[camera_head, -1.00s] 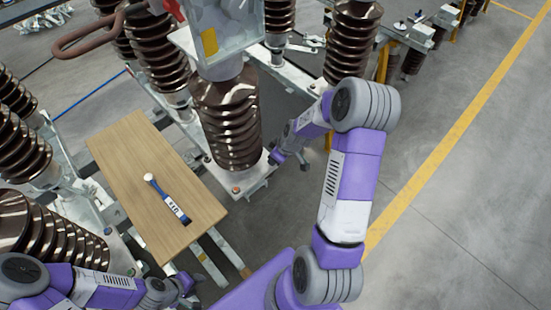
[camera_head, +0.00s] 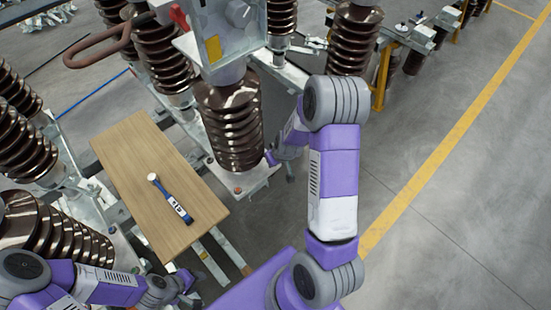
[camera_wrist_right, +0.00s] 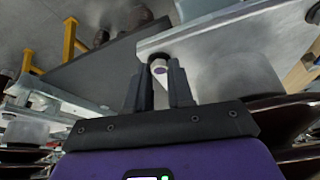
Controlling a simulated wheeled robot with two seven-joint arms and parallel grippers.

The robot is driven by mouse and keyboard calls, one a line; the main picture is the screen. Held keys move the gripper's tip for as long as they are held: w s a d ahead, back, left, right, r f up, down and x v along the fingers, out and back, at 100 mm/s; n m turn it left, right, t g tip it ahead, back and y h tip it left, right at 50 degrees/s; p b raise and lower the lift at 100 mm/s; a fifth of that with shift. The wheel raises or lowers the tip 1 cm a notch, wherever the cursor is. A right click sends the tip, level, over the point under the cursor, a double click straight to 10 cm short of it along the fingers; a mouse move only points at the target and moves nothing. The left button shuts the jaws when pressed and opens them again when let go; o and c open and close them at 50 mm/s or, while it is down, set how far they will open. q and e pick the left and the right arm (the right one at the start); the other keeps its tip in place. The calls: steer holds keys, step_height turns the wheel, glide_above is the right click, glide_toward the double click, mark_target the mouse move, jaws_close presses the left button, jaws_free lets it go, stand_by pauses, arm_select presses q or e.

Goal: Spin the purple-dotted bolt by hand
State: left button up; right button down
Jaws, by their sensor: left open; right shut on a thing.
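My left gripper (camera_head: 187,281) is open and low at the lower left, away from the bolt.
A wooden table (camera_head: 130,155) carries a blue-handled tool (camera_head: 172,200) with a white head. Another bolt with a reddish dot (camera_head: 238,190) is on the plate's front corner. Brown insulators (camera_head: 20,145) crowd the left. Open floor (camera_head: 450,220) lies to the right.

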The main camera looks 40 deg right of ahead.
steer(key=c, duration=1)
jaws_free()
steer(key=shift+p+v, duration=1.15)
steer(key=shift+v, duration=2.7)
